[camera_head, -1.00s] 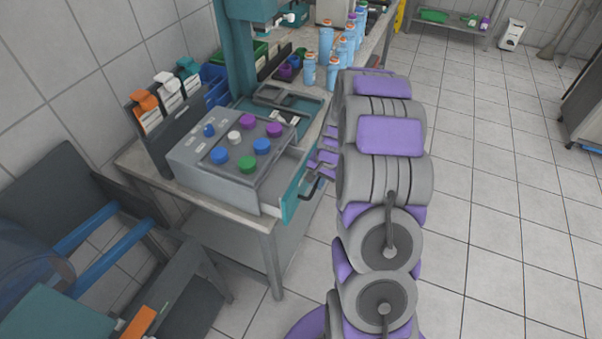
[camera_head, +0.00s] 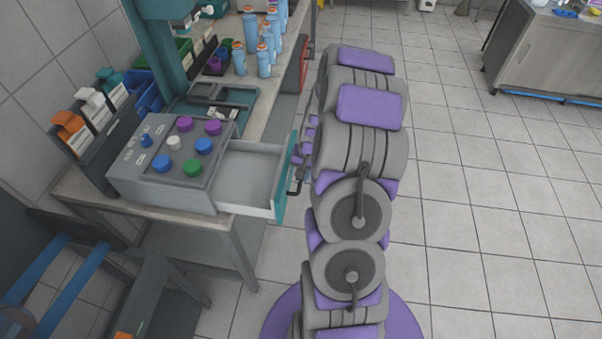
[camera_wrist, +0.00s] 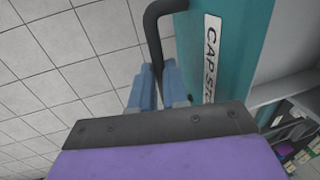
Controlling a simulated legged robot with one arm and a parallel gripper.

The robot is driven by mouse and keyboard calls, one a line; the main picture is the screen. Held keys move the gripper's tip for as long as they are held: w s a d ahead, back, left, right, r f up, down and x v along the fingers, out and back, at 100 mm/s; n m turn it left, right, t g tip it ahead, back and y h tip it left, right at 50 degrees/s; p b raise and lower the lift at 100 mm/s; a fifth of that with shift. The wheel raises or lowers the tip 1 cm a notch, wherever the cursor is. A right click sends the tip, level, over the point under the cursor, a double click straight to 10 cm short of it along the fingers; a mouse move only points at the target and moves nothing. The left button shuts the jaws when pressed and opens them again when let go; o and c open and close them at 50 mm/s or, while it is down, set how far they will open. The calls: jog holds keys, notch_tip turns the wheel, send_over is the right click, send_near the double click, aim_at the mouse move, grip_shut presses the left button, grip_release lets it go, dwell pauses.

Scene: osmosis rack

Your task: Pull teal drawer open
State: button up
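The teal drawer (camera_head: 284,190) is pulled well out of the grey box with coloured knobs (camera_head: 140,182), and its pale inside shows empty. Its dark handle (camera_head: 293,186) is on the teal front, facing my arm. In the wrist view, the teal front (camera_wrist: 237,45) carries a white label with partly visible lettering. The black handle (camera_wrist: 153,30) runs down between the blue fingers of my gripper (camera_wrist: 157,85), which are closed around it. In the head view, my arm hides part of my gripper.
The box sits on a worktop (camera_head: 95,198) with an organizer (camera_head: 92,140) on its left and blue bottles (camera_head: 264,58) farther back. A dark frame with blue rails (camera_head: 65,290) stands at the lower left. Tiled floor is clear to the right.

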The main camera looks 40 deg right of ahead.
jog(key=o, duration=0.5)
jog(key=r, duration=0.5)
jog(key=s+d+r+p, duration=0.1)
jog(key=r, duration=0.5)
jog(key=s+d+r+p, duration=0.1)
jog(key=r, duration=0.5)
jog(key=shift+s+d, duration=0.2)
jog(key=shift+s, duration=0.05)
